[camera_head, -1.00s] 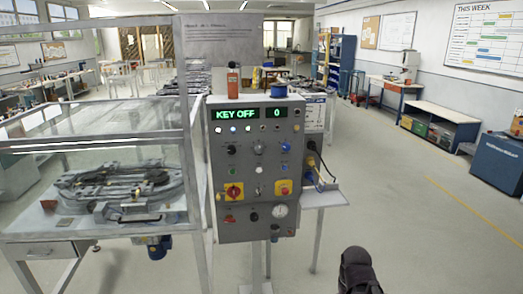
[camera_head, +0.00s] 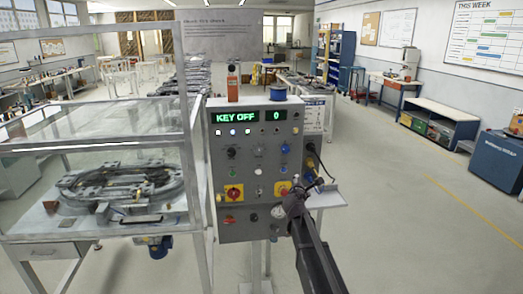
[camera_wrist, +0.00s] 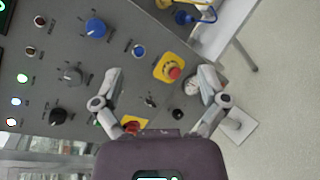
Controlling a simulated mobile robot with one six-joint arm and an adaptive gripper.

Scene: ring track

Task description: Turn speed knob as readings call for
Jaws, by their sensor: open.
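The grey control panel (camera_head: 243,165) shows a green display (camera_head: 237,116) reading KEY OFF and 0. A black knob (camera_head: 231,153), a grey knob (camera_head: 259,149) and a blue knob (camera_head: 284,148) sit in a row below the lights. The wrist view shows the grey knob (camera_wrist: 72,74), the blue knob (camera_wrist: 96,27) and the black knob (camera_wrist: 58,115). Labels are too small to read, so I cannot tell which is the speed knob. My gripper (camera_wrist: 160,76) is open and empty before the panel's lower right, covering part of it in the head view (camera_head: 293,200).
A red stop button on a yellow plate (camera_wrist: 172,68) and a gauge (camera_wrist: 192,85) lie near my fingers. A red-and-yellow switch (camera_head: 233,193) is lower left. A glazed enclosure with a ring track (camera_head: 125,185) stands left. The floor (camera_head: 400,210) to the right is clear.

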